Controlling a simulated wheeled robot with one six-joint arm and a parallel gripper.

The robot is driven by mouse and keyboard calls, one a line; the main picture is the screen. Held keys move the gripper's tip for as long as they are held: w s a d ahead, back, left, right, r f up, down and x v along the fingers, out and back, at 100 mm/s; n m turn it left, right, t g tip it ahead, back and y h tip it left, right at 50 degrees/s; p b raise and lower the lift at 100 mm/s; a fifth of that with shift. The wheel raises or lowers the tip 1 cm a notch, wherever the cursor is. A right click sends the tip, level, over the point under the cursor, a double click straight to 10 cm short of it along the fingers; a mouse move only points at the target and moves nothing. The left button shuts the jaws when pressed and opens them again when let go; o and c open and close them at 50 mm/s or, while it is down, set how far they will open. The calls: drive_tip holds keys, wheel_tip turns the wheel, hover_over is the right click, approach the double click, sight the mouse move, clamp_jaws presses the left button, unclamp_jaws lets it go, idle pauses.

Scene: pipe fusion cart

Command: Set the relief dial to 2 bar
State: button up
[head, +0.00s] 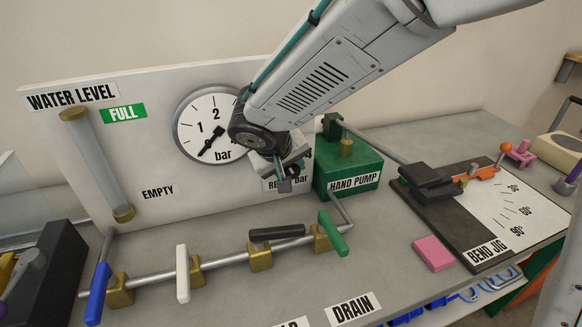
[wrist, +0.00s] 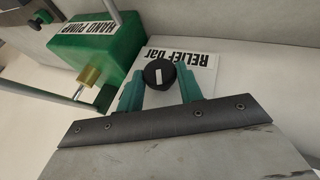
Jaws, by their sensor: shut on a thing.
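The relief dial (wrist: 160,73) is a round black knob with a white pointer mark, on the white panel beside the RELIEF bar label (wrist: 197,68). In the wrist view the mark runs nearly upright in the picture. My gripper (wrist: 160,84) has its two green fingers on either side of the knob, shut on it. No scale numbers can be read around the knob, so its setting cannot be told. In the head view my gripper (head: 284,182) and wrist cover the dial and part of its label.
A pressure gauge (head: 208,125) is left of my wrist, its black needle pointing down-left. The green hand pump (head: 347,165) stands close on the right. A pipe with several valve handles (head: 183,273) runs in front. The bend jig (head: 450,215) lies farther right.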

drive_tip(key=o, duration=1)
drive_tip(key=v, duration=0.7)
drive_tip(key=shift+s+a+r, duration=0.15)
drive_tip(key=shift+s+r, duration=0.05)
drive_tip(key=shift+r, duration=0.1)
